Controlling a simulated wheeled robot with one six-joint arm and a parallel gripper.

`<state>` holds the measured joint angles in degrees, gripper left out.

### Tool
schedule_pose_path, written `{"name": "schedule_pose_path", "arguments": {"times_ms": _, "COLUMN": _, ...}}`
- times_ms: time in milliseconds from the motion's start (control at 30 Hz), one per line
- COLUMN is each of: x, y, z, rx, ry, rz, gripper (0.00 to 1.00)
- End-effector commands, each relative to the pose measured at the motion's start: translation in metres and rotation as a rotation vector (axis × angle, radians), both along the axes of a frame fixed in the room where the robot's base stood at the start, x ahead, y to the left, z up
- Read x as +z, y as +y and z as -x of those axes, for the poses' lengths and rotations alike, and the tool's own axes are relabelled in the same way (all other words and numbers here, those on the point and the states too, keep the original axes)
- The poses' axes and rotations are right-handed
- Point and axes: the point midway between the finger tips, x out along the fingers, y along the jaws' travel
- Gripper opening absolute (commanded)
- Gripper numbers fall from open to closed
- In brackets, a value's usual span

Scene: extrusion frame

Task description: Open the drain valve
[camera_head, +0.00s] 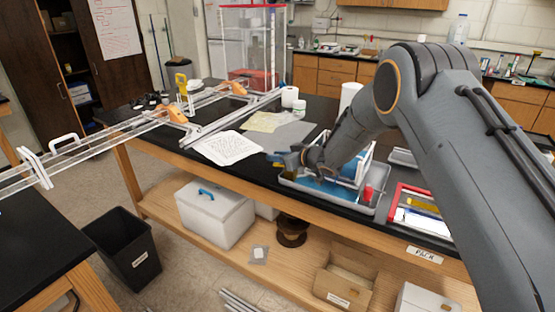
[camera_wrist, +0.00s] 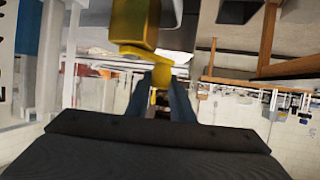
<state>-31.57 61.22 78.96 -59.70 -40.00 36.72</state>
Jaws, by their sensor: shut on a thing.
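My gripper (camera_head: 284,158) is at the left end of a grey tray (camera_head: 346,206) on the black bench. In the wrist view, my gripper's blue-grey fingers (camera_wrist: 165,92) are closed around a thin yellow part. This part joins a larger yellow block (camera_wrist: 134,24) and looks like the handle of the drain valve (camera_wrist: 152,56). Part of the handle is hidden between the fingers. In the head view my wrist covers most of the valve. A white-framed tank (camera_head: 356,168) stands in the tray behind my wrist, with blue in the tray beneath it.
A red-rimmed tray (camera_head: 424,212) lies to the right. White printed paper (camera_head: 232,147) and a grey sheet (camera_head: 290,134) lie left of the gripper. A clear rail (camera_head: 108,152) bridges to another bench. A black bin (camera_head: 124,250) stands on the floor.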

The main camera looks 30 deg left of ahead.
Motion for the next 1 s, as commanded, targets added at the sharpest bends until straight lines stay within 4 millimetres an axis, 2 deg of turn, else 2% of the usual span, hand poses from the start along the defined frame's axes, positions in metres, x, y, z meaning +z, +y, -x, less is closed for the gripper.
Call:
{"name": "schedule_pose_path", "arguments": {"times_ms": 400, "x": 0.0, "y": -0.006, "z": 0.009, "rx": 0.245, "ry": -0.004, "rz": -0.003, "gripper": 0.0}}
{"name": "schedule_pose_path", "arguments": {"times_ms": 833, "x": 0.001, "y": -0.008, "z": 0.012, "rx": 0.274, "ry": 0.0, "rz": 0.001, "gripper": 0.0}}
{"name": "schedule_pose_path", "arguments": {"times_ms": 867, "x": 0.001, "y": -0.008, "z": 0.012, "rx": 0.274, "ry": 0.0, "rz": 0.001, "gripper": 0.26}}
{"name": "schedule_pose_path", "arguments": {"times_ms": 933, "x": 0.001, "y": -0.008, "z": 0.012, "rx": 0.274, "ry": 0.0, "rz": 0.002, "gripper": 0.38}}
{"name": "schedule_pose_path", "arguments": {"times_ms": 1000, "x": 0.001, "y": -0.008, "z": 0.012, "rx": 0.274, "ry": 0.0, "rz": 0.002, "gripper": 0.4}}
